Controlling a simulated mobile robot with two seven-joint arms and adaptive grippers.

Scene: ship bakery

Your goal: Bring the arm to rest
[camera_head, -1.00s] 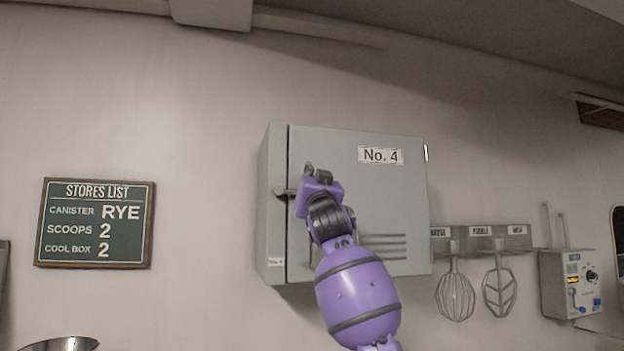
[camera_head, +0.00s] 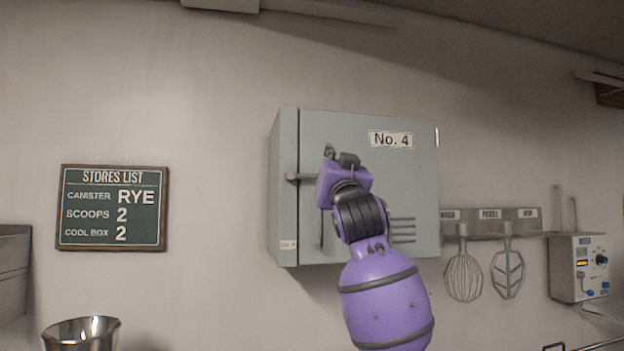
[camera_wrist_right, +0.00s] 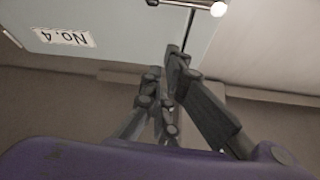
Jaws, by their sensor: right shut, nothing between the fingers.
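My right arm, purple with a dark wrist, rises in front of the grey wall cabinet (camera_head: 400,185) marked No. 4. My right gripper (camera_head: 338,156) is shut and empty, a little right of the cabinet's handle (camera_head: 300,178) in the head view. In the right wrist view, the fingers of my right gripper (camera_wrist_right: 172,72) are together, apart from the handle (camera_wrist_right: 185,4) at the top edge. The cabinet door looks closed. The No. 4 label (camera_wrist_right: 66,37) appears upside down there. My left gripper is in neither view.
A stores list board (camera_head: 112,207) hangs left of the cabinet. A metal bowl (camera_head: 82,333) is at bottom left. A rack (camera_head: 490,222) with whisks and a control box (camera_head: 578,268) are on the wall at right. The wall between board and cabinet is bare.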

